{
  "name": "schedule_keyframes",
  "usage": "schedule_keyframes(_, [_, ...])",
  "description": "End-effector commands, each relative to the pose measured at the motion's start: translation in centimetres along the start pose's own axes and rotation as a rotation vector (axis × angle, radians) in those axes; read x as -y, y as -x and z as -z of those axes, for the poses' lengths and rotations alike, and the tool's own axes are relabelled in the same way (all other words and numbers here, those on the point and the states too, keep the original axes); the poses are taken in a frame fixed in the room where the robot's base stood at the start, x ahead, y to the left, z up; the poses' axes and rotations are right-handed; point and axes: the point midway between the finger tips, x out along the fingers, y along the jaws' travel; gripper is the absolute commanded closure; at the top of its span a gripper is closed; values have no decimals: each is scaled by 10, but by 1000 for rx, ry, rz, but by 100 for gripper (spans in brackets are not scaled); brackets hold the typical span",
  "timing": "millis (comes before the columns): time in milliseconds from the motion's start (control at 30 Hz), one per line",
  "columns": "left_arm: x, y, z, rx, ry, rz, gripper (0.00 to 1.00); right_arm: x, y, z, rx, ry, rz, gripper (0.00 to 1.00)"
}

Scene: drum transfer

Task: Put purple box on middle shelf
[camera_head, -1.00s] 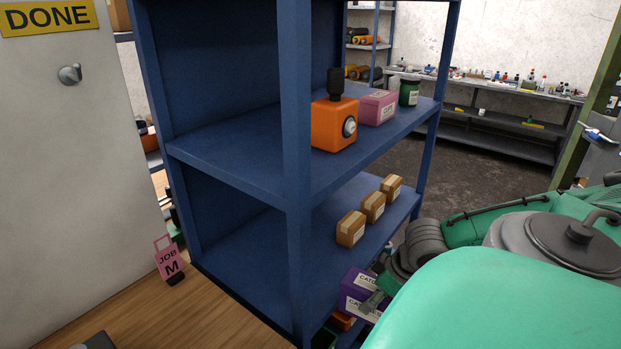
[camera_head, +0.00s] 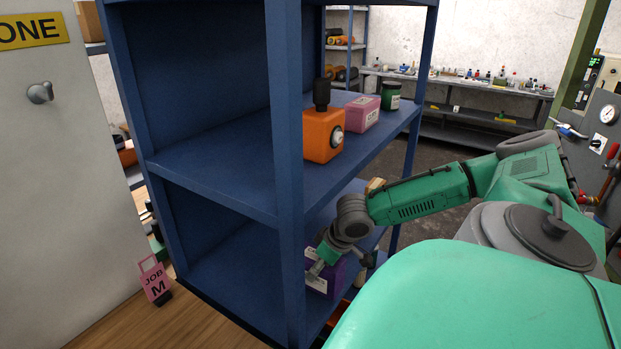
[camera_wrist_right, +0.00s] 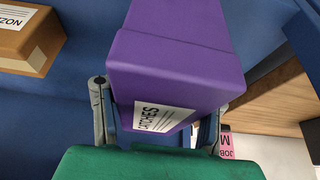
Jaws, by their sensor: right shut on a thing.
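The purple box (camera_head: 334,279) with white labels is held by my right gripper (camera_head: 342,262) at the open side of the blue shelf unit. In the right wrist view the purple box (camera_wrist_right: 180,70) sits between the two fingers of my right gripper (camera_wrist_right: 158,115), its "CATCHES" label towards my wrist. The blue shelf board (camera_wrist_right: 45,110) with brown boxes shows beside and behind it. I cannot tell whether the box touches the board. The board above (camera_head: 225,180) carries other goods. My left gripper is not in view.
An orange device (camera_head: 322,135), a pink box (camera_head: 362,113) and a green jar (camera_head: 391,96) stand on the upper board. A brown box (camera_wrist_right: 28,38) lies near the held box. A blue post (camera_head: 287,170) stands close left of my gripper. A pink JOB M sign (camera_head: 154,281) stands left.

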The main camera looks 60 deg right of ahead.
Motion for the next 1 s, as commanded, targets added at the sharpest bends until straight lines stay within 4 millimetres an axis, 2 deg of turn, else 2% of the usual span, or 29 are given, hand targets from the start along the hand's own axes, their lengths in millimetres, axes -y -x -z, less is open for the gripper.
schedule_keyframes(33, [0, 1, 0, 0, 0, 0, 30, 2, -2, 8, -2, 4, 0, 98])
schedule_keyframes(300, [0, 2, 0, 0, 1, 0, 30, 2, -11, 27, -2, 3, 0, 98])
schedule_keyframes(500, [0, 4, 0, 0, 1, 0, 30, -2, -40, 12, 2, 0, 3, 98])
schedule_keyframes(767, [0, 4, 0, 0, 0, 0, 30, -2, -44, 10, -2, -3, 4, 98])
schedule_keyframes(800, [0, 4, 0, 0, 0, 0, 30, -2, -44, 9, 1, -3, 3, 40])
schedule_keyframes(833, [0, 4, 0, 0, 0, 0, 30, -2, -44, 9, 2, -3, 2, 30])
schedule_keyframes(1000, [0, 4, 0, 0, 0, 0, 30, 0, -43, 10, 1, -1, 1, 30])
